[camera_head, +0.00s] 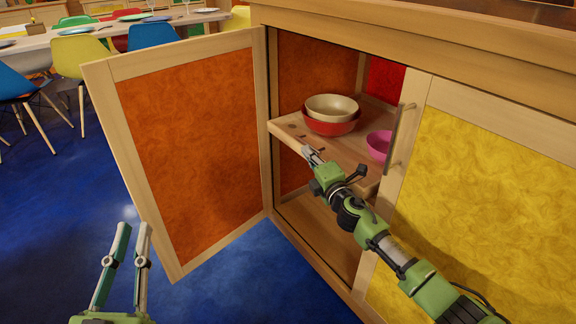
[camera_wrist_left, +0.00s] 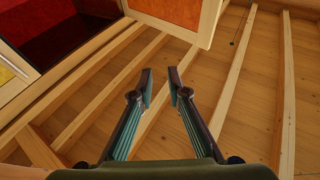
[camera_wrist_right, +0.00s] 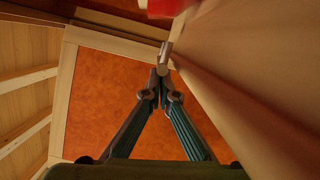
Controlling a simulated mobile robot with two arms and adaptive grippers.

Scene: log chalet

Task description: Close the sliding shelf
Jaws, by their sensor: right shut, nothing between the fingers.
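The sliding shelf (camera_head: 345,150) is a wooden board inside the open cabinet in the head view. Its front edge sits close to the cabinet opening. My right gripper (camera_head: 308,152) is shut and empty at the shelf's front edge, near its left part; I cannot tell whether it touches. In the right wrist view its fingertips (camera_wrist_right: 163,65) meet beside a pale wooden surface. My left gripper (camera_head: 133,230) is open and empty, low in front of the open orange door (camera_head: 190,145). It also shows open in the left wrist view (camera_wrist_left: 159,75).
On the shelf stand a cream bowl (camera_head: 332,107) in a red bowl (camera_head: 330,126) and a pink bowl (camera_head: 379,145). The yellow door (camera_head: 490,200) with a metal handle is shut at right. The blue floor (camera_head: 60,230) is clear at left; a table with chairs stands behind.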

